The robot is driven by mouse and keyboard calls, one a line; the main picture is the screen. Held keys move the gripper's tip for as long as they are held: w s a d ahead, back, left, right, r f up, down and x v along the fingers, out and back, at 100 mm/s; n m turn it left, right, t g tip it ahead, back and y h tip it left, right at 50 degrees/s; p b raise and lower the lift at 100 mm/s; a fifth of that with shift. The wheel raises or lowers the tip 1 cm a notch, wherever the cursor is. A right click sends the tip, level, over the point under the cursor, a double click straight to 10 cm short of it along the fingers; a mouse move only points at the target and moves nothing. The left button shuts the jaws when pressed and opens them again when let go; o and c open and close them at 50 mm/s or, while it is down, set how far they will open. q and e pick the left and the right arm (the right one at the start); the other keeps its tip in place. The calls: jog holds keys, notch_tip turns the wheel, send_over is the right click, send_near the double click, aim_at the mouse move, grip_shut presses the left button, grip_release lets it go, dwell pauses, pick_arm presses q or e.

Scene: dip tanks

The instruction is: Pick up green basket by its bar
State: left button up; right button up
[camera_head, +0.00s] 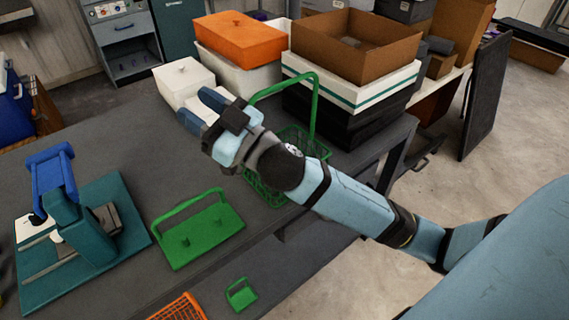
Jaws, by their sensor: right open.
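The green basket (259,191) stands on the dark table, partly hidden behind my right arm. It has mesh sides and a tall green bar (315,88) arching over it. Something pale shows inside it, but I cannot tell what. My right gripper (202,111) is open and empty, with its fingers pointing up and left. It appears to the left of the bar in the picture, apart from it. My right forearm crosses in front of the basket. My left gripper is not in view.
A white lidded tank (183,82) and an orange-lidded tank (240,40) stand behind. A cardboard box (355,42) sits atop stacked bins. A green plate with handle (200,236), a small green piece (241,294), an orange grid (181,309) and a teal-and-blue device (72,232) are in front.

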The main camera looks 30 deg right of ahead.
notch_tip(320, 180, up, 4)
jog(key=a+n+g+y, duration=0.3)
jog(key=n+g+y, duration=0.1)
jog(key=n+y, duration=0.2)
jog(key=n+g+h, duration=0.4)
jog(key=g+h, duration=1)
jog(key=h, duration=0.3)
send_near(287, 81)
jog(key=f, duration=0.5)
jog(key=shift+w+a+f+p, duration=0.2)
jog(key=shift+w+f+p, duration=0.05)
jog(key=shift+w+p, duration=0.15)
jog(key=f, duration=0.2)
jog(key=w+f+p, duration=0.1)
jog(key=f, duration=0.2)
jog(key=shift+d, duration=0.1)
grip_shut()
